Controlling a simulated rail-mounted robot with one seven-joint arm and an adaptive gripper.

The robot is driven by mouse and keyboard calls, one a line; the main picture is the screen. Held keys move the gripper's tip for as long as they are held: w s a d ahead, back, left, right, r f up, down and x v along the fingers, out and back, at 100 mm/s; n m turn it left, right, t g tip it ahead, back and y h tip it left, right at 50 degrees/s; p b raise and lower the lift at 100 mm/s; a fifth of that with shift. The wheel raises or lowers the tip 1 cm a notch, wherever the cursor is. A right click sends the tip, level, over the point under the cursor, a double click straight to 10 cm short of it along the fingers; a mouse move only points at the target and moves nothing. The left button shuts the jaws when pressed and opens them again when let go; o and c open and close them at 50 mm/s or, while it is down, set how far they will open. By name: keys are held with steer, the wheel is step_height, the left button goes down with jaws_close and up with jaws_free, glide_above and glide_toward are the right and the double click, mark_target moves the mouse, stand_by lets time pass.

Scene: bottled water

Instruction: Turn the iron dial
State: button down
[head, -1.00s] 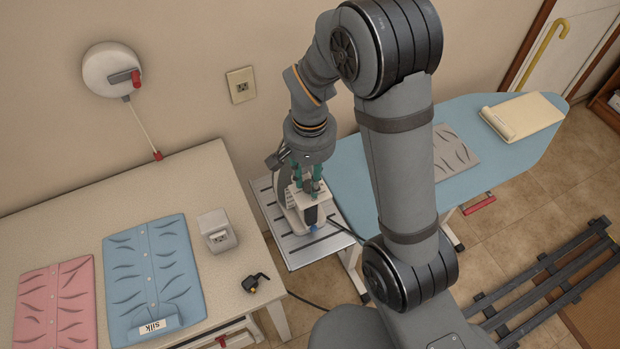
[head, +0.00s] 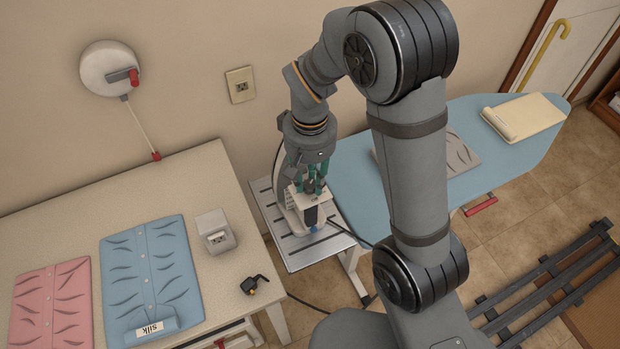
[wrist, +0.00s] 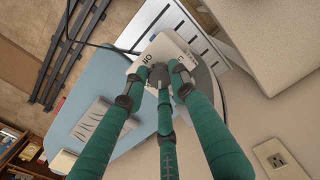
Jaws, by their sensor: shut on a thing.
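The white iron (head: 294,222) stands on the slatted metal rest (head: 331,247) at the near end of the ironing board. It also shows in the wrist view (wrist: 172,50), with dark lettering on its face. My gripper (head: 313,188) is above the iron, its green fingers pointing down at the top. In the wrist view my three fingertips (wrist: 156,80) close around the small dark dial (wrist: 160,74) on the iron's white face. The fingertips hide part of the dial, and its setting cannot be read.
The blue ironing board (head: 352,190) with a grey garment (head: 450,158) extends to the right. The table (head: 80,211) at left bears a blue shirt (head: 152,265) labelled silk, a pink shirt (head: 52,310) and a white box (head: 215,232). A cord runs behind my arm.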

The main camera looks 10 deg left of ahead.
mark_target(310, 184)
stand_by(0.3)
steer(key=c, duration=1.4)
jaws_free()
step_height(310, 184, up, 12)
